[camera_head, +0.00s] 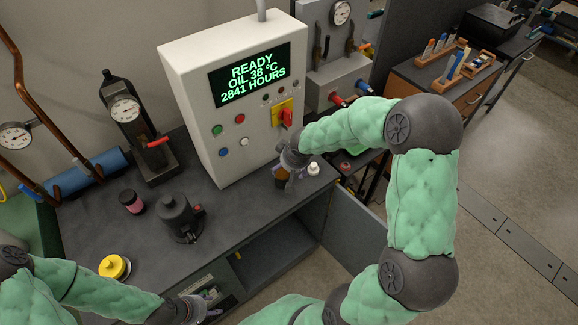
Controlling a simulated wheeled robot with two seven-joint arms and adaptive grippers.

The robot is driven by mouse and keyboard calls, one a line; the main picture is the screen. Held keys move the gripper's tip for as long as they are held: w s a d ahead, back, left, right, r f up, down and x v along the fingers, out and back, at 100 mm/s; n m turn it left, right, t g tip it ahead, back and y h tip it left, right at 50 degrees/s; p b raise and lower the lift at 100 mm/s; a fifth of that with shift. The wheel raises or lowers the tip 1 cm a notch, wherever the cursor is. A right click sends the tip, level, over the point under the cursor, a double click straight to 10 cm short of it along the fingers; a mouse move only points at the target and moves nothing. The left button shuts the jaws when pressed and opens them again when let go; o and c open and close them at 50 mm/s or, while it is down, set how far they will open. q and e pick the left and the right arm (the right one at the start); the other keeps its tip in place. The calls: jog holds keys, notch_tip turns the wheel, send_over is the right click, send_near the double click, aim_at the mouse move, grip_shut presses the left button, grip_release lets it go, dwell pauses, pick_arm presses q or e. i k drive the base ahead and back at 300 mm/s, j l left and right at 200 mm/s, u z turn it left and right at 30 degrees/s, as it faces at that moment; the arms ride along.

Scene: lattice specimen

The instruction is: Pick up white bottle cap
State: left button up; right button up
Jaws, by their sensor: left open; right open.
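A small white piece that looks like the white bottle cap (313,169) sits on the dark bench top near its right end. My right gripper (288,186) points down just left of it, apart from it, with its jaws open. A brown bottle (280,173) stands at the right gripper, partly hidden by it; I cannot tell whether the fingers touch it. My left gripper (212,311) is low at the front, off the bench's front edge, open and away from the cap.
A white control cabinet (231,95) stands behind the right gripper. On the bench (100,220) are a black pot (177,216), a dark jar with a pink label (131,201), a yellow-topped item (113,267) and a gauge stand (133,130). The bench middle is fairly clear.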

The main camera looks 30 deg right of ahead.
aim_at(313, 170)
jog(key=z, duration=1.4)
